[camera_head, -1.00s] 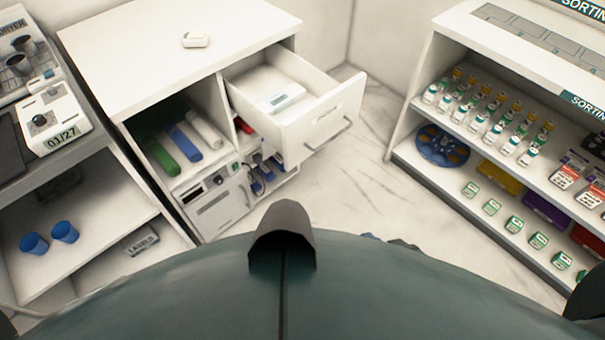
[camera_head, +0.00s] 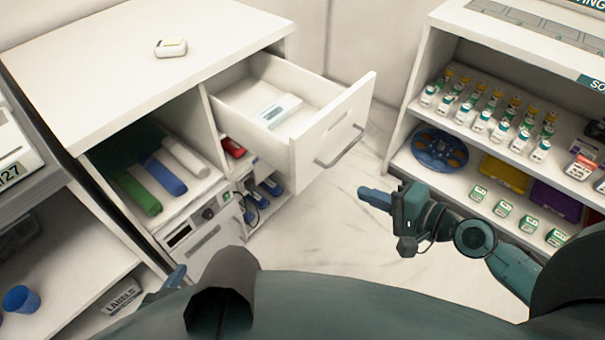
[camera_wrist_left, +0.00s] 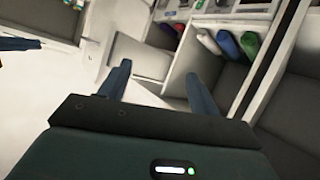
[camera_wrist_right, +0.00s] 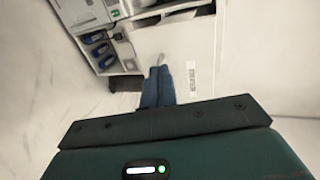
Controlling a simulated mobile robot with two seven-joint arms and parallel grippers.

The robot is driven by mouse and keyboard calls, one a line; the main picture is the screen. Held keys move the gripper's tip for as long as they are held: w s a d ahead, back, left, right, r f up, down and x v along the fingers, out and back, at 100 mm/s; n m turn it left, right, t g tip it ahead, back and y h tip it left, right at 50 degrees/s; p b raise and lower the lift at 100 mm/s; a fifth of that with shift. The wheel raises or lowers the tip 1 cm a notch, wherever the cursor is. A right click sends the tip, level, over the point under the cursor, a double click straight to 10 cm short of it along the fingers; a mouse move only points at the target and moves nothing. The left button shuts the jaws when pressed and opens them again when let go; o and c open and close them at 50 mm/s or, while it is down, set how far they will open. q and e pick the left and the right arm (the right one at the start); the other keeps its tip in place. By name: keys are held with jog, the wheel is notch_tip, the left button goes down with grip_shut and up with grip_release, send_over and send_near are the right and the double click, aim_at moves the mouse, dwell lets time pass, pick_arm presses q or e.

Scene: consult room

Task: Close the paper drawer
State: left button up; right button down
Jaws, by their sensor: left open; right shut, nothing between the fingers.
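The paper drawer (camera_head: 333,130) is pulled out from the upper right of the white cabinet (camera_head: 130,55). Its front faces right and carries a grey bar handle (camera_head: 340,147). A white item with a small grey display (camera_head: 278,110) lies inside it. My right gripper (camera_head: 372,197) is shut and empty, below and right of the handle and apart from it in the head view. Its closed fingers (camera_wrist_right: 158,85) point at a white panel in the right wrist view. My left gripper (camera_head: 172,282) is low at the left, mostly hidden by my body; its fingers (camera_wrist_left: 160,88) are spread and empty.
Green, blue and white rolls (camera_head: 165,172) lie in the cabinet's open left compartment. A small white device (camera_head: 171,48) sits on its top. A shelf of vials and boxes (camera_head: 490,130) stands at the right. Clear floor (camera_head: 330,215) lies between.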

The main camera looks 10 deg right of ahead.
jog(key=p, duration=0.2)
send_near(304, 167)
jog(key=x, duration=0.5)
jog(key=shift+w+a+f, duration=0.1)
jog(key=shift+w+a, duration=0.25)
jog(key=shift+w, duration=0.1)
pick_arm(q)
jog(key=shift+w+d+g, duration=0.1)
jog(key=shift+d+g, duration=0.2)
jog(key=shift+d, duration=0.05)
pick_arm(e)
jog(key=shift+w+a, duration=0.1)
jog(key=shift+w, duration=0.1)
